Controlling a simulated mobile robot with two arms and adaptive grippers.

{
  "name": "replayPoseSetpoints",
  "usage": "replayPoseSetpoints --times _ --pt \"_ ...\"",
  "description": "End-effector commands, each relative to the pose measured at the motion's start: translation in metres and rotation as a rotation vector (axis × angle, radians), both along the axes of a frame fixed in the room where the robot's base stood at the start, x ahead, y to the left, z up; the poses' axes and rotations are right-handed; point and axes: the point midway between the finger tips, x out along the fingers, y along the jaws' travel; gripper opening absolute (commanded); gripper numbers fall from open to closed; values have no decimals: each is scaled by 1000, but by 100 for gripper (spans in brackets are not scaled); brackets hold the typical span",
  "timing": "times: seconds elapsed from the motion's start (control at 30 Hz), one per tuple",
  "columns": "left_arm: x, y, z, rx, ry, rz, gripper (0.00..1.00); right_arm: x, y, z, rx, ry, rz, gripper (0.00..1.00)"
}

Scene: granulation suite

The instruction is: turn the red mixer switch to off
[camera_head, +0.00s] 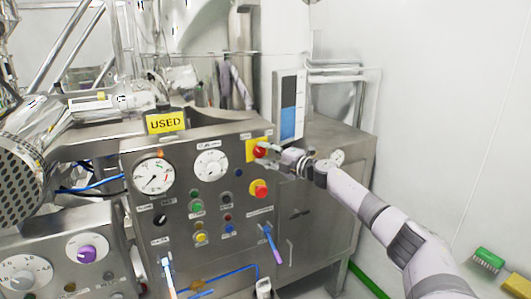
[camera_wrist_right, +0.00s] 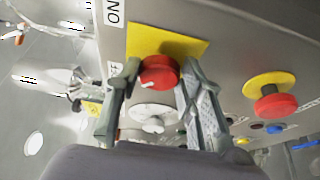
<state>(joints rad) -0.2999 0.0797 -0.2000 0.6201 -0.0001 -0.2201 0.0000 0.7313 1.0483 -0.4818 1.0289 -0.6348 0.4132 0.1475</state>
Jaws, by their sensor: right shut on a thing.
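The red mixer switch (camera_head: 260,150) sits on a yellow plate at the upper right of the steel control panel (camera_head: 140,223). In the right wrist view the red switch (camera_wrist_right: 158,71) lies between the two fingers of my right gripper (camera_wrist_right: 157,95), which is shut on it. Labels "ON" and a partly hidden second one show beside the yellow plate (camera_wrist_right: 172,40). In the head view my right gripper (camera_head: 272,152) reaches the switch from the right and covers part of it. My left gripper is not in view.
A second red button on a yellow ring (camera_head: 259,189) sits below the switch, near the gripper. Two gauges (camera_head: 153,176), small coloured buttons and a yellow "USED" sign (camera_head: 166,122) are to the left. A white wall (camera_head: 440,120) stands at right.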

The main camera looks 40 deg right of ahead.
Motion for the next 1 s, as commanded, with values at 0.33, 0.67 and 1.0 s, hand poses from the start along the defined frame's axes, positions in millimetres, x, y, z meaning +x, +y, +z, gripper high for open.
replayPoseSetpoints --times 0.33,0.67,1.0 --pt "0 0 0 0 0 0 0 0 1 -2 -9 4 2 8" --pt "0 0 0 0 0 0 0 0 0 -1 -6 2 1 55" --pt "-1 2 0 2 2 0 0 -1 0 0 -5 1 0 56"
